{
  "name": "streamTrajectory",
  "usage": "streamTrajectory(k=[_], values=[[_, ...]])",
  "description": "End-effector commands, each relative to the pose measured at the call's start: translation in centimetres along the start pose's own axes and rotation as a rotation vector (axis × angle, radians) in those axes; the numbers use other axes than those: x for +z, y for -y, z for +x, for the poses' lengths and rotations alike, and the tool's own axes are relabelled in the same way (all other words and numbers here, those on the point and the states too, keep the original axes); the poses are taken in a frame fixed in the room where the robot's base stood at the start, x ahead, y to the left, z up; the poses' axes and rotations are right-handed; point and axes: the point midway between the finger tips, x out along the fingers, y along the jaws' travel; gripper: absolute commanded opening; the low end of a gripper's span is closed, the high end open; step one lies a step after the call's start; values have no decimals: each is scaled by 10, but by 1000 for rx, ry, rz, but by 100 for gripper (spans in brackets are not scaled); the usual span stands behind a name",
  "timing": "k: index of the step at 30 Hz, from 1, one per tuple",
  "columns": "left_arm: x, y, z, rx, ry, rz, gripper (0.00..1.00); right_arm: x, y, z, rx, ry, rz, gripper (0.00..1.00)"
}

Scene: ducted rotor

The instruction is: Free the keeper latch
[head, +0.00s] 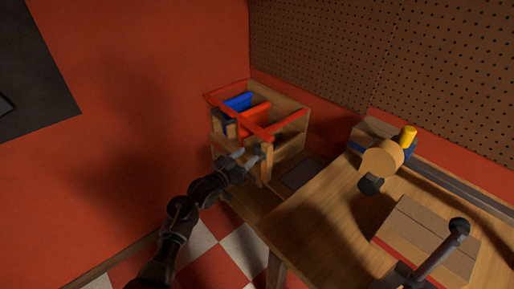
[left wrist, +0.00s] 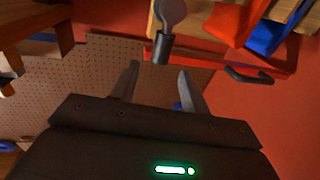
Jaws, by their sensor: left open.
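A wooden frame with red rails (head: 289,125) stands in the corner and holds blue (head: 238,102) and red (head: 255,118) panels. My left gripper (head: 251,155) is at its front lower side, open, with nothing seen between its fingers. In the left wrist view, a grey round-ended lever with a dark collar (left wrist: 163,48) stands just beyond and above the open left fingertips (left wrist: 160,75). A dark handle (left wrist: 248,76) shows to its right near a red rail. I cannot tell for certain which of these is the keeper latch.
The wooden bench (head: 325,215) runs to the right. Pegboard (head: 330,50) and red walls close the corner.

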Motion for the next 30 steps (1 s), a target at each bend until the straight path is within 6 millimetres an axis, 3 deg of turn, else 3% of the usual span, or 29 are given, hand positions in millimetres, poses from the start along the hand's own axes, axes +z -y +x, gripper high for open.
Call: streamTrajectory(k=[3,10,24,30], values=[[0,0,25,0,-1,-1,46,0,0,2,0,1,0,36],[1,0,57,0,0,-1,46,1,0,5,1,2,0,36],[0,0,68,-1,0,0,46,-1,-5,5,7,0,-2,36],[0,0,68,-1,0,0,19,-1,-5,5,7,0,-1,36]])
